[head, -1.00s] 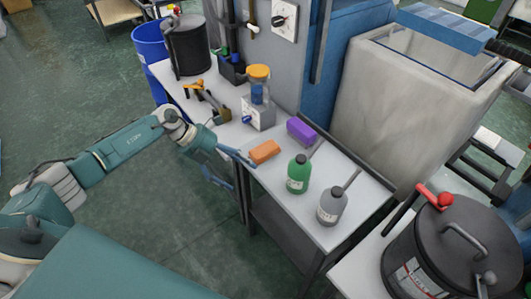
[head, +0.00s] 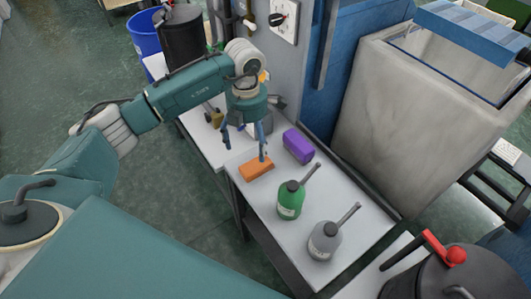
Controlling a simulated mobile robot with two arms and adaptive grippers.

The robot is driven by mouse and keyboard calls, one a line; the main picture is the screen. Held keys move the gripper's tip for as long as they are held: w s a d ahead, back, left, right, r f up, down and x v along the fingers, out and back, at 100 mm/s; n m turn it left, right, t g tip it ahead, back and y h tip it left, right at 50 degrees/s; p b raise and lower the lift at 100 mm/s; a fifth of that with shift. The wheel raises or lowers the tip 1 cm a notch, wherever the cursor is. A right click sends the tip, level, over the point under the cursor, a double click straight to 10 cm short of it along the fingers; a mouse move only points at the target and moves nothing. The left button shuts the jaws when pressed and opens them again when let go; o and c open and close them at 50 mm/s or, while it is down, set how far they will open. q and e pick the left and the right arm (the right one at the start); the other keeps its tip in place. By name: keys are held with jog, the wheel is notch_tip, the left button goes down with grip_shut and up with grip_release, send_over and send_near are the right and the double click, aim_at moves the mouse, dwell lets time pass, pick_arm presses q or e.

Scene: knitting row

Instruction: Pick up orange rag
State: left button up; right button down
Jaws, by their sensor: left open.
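The orange rag (head: 256,170) is a folded block lying on the white bench top, near its front edge. My left gripper (head: 244,152) is above and just behind the rag, pointing down, with its fingers spread. One fingertip hangs close over the rag's far right end; I cannot tell whether it touches. The other finger is to the left of the rag. Nothing is between the fingers. My right gripper is out of view.
A purple block (head: 298,146) lies behind and right of the rag. A green oil can (head: 290,201) and a grey oil can (head: 323,241) stand to the front right. A dark lidded pot (head: 450,272) is at lower right. A grey wall panel (head: 285,70) rises behind the bench.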

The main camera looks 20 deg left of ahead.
aim_at(255, 161)
pick_arm(q)
jog(key=shift+w+d+f, duration=0.35)
jog(key=shift+w+f, duration=0.1)
jog(key=shift+f, duration=0.3)
jog(key=f, duration=0.1)
jog(key=f+p, duration=0.1)
jog(key=f, duration=0.1)
jog(key=shift+s+f, duration=0.3)
jog(key=shift+s, duration=0.05)
jog(key=shift+w+f, duration=0.1)
jog(key=shift+f, duration=0.25)
jog(key=f, duration=0.1)
jog(key=f+p, duration=0.1)
jog(key=f, duration=0.2)
jog(key=shift+w+f, duration=0.3)
jog(key=shift+f, duration=0.05)
jog(key=c, duration=1.2)
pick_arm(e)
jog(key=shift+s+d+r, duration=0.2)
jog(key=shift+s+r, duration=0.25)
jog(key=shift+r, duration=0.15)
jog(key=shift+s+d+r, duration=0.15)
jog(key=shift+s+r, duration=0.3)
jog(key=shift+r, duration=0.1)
